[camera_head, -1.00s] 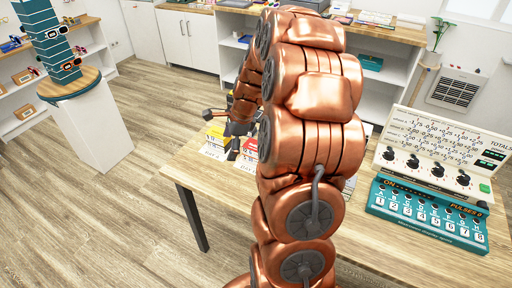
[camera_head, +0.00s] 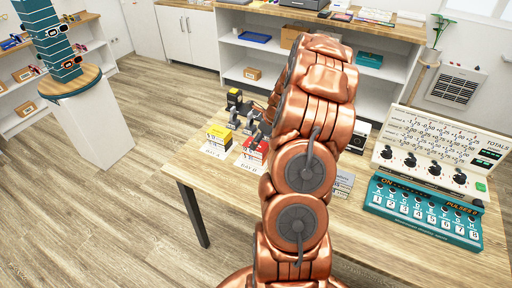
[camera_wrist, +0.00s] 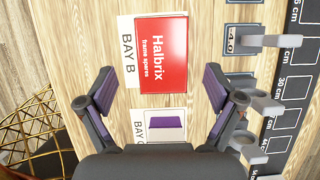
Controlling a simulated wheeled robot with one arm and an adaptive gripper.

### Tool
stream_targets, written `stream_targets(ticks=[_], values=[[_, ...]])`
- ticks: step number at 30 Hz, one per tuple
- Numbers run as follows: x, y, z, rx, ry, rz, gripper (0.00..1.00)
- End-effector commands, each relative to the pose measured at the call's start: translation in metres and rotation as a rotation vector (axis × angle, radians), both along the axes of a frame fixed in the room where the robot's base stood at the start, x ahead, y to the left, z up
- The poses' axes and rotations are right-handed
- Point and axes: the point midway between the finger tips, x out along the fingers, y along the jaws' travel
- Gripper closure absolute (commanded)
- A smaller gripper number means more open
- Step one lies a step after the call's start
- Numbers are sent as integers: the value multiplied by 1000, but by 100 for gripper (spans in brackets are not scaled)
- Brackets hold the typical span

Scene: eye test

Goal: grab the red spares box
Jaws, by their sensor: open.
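The red spares box (camera_wrist: 162,52), marked "Halbrix frame spares", lies on a white card (camera_wrist: 127,47) labelled BAY B. In the head view the red box (camera_head: 254,148) shows on the table, left of my arm. My gripper (camera_wrist: 158,76) is open and empty in the wrist view. Its two purple-padded fingers stand apart, one toward each side of the box, with the box between and ahead of them in the picture. I cannot tell the height above it. In the head view my arm hides most of the gripper.
A yellow box (camera_head: 219,135) sits at BAY A. A BAY C card (camera_wrist: 139,124) with a white and purple item lies near the red box. Grey stands (camera_wrist: 268,42) line the right side in the wrist view. A teal-fronted console (camera_head: 425,208) stands at the table's right.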

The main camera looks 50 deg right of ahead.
Motion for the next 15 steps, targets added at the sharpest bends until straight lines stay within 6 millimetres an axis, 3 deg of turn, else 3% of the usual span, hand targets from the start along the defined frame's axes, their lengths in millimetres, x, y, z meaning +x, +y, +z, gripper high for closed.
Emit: stream_targets(ticks=[15], values=[[17, 1, -41, 0, 1, 3, 8]])
